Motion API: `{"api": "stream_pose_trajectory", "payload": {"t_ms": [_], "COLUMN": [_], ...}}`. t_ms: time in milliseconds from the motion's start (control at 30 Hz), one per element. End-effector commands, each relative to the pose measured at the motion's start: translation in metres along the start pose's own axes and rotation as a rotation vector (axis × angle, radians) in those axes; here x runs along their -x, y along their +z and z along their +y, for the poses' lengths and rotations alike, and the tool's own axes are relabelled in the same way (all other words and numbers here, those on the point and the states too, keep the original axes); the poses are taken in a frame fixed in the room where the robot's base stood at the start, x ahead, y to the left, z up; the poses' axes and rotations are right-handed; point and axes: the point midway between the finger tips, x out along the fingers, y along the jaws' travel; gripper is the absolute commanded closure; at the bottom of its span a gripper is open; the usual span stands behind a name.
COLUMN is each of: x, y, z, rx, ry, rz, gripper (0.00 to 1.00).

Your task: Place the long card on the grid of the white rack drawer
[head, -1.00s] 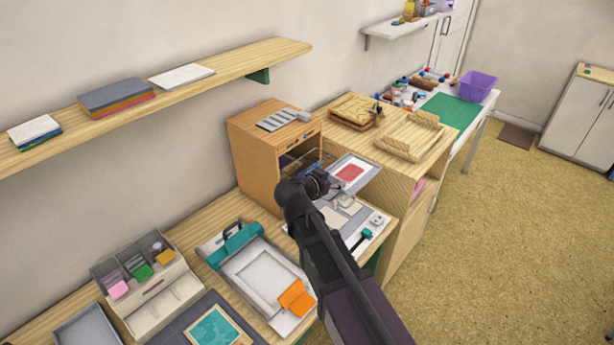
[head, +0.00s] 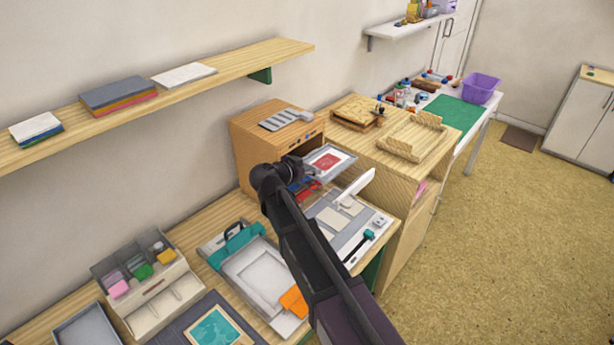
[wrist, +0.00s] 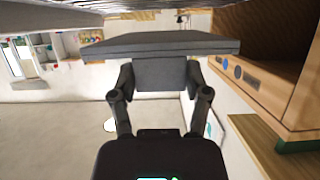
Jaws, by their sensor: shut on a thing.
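In the wrist view my gripper (wrist: 162,86) is shut on a dark grey block under a wide grey slab (wrist: 160,44). In the head view the fingers are hidden behind my wrist. A grey-edged tray with a red rectangle (head: 326,161) is beside my wrist, in front of the orange cabinet; it appears to be this slab. A long white card-like strip (head: 356,187) shows tilted to its right, over the work board; whether it touches the board is unclear. No grid can be made out.
The orange wooden cabinet (head: 250,140) stands close behind my wrist. It also fills the right of the wrist view (wrist: 270,85). A grey board (head: 348,250) with pale cards lies to the right. A grey press-like tray (head: 235,268) and an orange piece (head: 294,301) are nearby.

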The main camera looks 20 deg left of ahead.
Motion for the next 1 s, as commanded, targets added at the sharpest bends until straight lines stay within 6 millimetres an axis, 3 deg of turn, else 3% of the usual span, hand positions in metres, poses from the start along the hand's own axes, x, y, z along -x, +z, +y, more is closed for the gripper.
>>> {"api": "stream_pose_trajectory", "payload": {"t_ms": [200, 600, 967, 1000], "x": [-0.002, -0.014, -0.015, -0.015], "y": [0.001, 0.032, 0.033, 0.033], "z": [-0.016, -0.013, -0.012, -0.012], "rx": [0.0, 0.0, 0.0, -0.001], "ry": [-0.001, 0.001, 0.001, 0.001], "rz": [0.0, 0.0, 0.0, -0.001], "gripper": [0.88, 0.88, 0.88, 0.36]}}
